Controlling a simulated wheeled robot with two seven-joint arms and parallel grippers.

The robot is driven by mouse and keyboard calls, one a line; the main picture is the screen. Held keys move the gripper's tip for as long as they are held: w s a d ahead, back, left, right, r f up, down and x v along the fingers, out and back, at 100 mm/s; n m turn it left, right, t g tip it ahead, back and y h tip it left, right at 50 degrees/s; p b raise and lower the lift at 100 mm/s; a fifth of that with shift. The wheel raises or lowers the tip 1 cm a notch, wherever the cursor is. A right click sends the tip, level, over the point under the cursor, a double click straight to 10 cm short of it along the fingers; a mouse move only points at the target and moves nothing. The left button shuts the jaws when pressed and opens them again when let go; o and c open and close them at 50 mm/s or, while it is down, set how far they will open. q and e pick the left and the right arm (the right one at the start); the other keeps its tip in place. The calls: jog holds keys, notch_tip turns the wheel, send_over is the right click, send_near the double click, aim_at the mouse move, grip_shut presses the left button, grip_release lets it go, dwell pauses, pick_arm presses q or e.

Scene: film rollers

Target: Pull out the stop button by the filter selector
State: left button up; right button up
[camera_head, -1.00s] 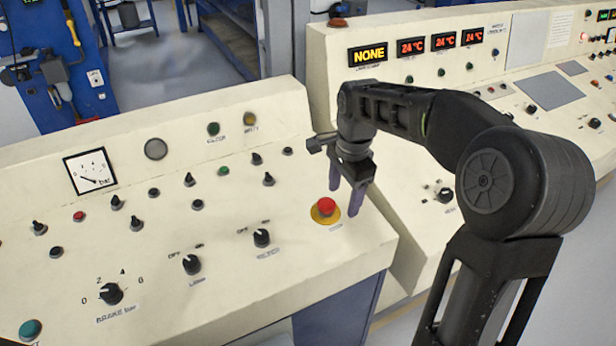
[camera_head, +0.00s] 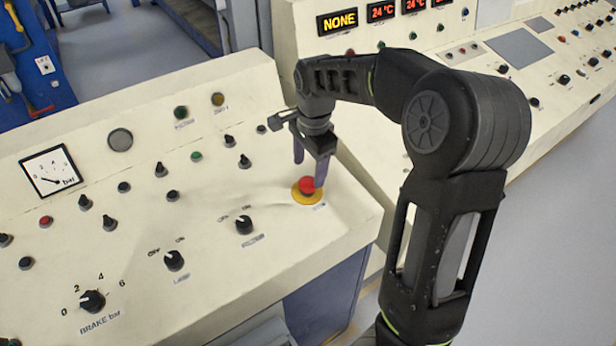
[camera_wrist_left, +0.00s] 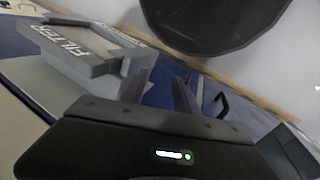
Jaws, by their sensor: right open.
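The red stop button (camera_head: 306,186) sits on a yellow ring on the sloping cream panel, near its right end. A black selector knob (camera_head: 244,224) is to its left; its label is too small to read. My right gripper (camera_head: 309,168) is open and points down at the button. One fingertip overlaps the button's right edge, and the other is behind and to the left. I cannot tell whether they touch it. My left gripper (camera_wrist_left: 160,92) shows only in the left wrist view. Its fingers are apart, near a grey box marked FILTER (camera_wrist_left: 85,45).
Other knobs stand on the panel, such as the lamp knob (camera_head: 174,260) and the brake knob (camera_head: 92,301). A pressure gauge (camera_head: 51,171) is at the left. A second console with displays (camera_head: 337,21) stands behind my right arm. Grey floor is open at the right.

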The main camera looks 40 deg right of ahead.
aim_at(308, 182)
jog(key=shift+w+f, duration=0.15)
jog(key=shift+f, duration=1)
jog(key=shift+w+f, duration=0.1)
jog(key=shift+f, duration=1.05)
jog(key=shift+c, duration=0.2)
grip_shut()
